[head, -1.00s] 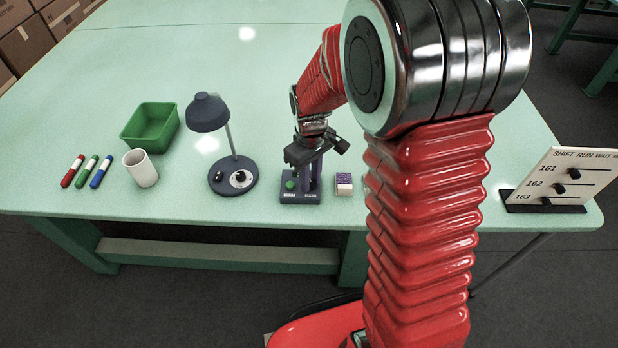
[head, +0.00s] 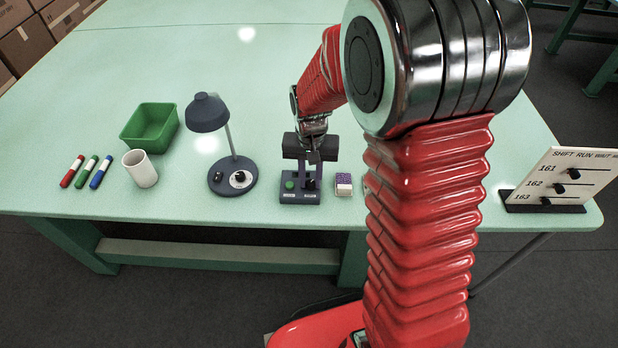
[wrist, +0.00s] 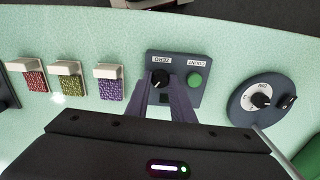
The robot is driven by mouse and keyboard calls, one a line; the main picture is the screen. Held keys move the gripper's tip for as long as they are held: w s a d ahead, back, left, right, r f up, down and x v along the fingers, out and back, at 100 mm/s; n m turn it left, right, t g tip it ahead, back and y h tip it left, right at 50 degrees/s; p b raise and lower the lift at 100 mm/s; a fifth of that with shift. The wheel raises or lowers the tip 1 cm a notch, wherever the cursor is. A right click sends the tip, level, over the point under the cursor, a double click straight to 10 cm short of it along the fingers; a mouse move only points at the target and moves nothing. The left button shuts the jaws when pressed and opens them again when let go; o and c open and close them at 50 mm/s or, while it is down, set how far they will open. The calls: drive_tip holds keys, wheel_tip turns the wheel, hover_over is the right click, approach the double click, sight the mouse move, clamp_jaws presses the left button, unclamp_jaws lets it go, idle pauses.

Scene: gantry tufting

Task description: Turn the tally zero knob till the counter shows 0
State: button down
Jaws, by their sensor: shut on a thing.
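The tally counter (head: 300,197) is a dark grey box on the table's front part. It has a green count button (head: 289,185) on the left and a black zero knob (wrist: 159,79), which shows in the wrist view beside its ZERO label. My gripper (head: 311,178) reaches down over the knob's side of the box and is shut on the knob. In the wrist view its purple fingers reach onto the box by the knob and cover part of the box. I cannot read the counter's number.
A desk lamp (head: 207,113), whose base (wrist: 262,101) has a dial, stands left of the counter. A purple-topped block (head: 344,184) is close on its right. A cup (head: 140,168), several markers and a green bin (head: 148,142) are further left. A slider board (head: 562,180) stands far right.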

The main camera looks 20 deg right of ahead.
sight(311, 182)
drive_tip(key=shift+w+r+m, duration=0.1)
drive_tip(key=shift+w+m, duration=0.05)
drive_tip(key=shift+m, duration=0.25)
drive_tip(key=c, duration=1.5)
unclamp_jaws()
drive_tip(key=shift+c, duration=0.2)
wheel_tip(311, 182, up, 14)
drive_tip(key=shift+f, duration=0.2)
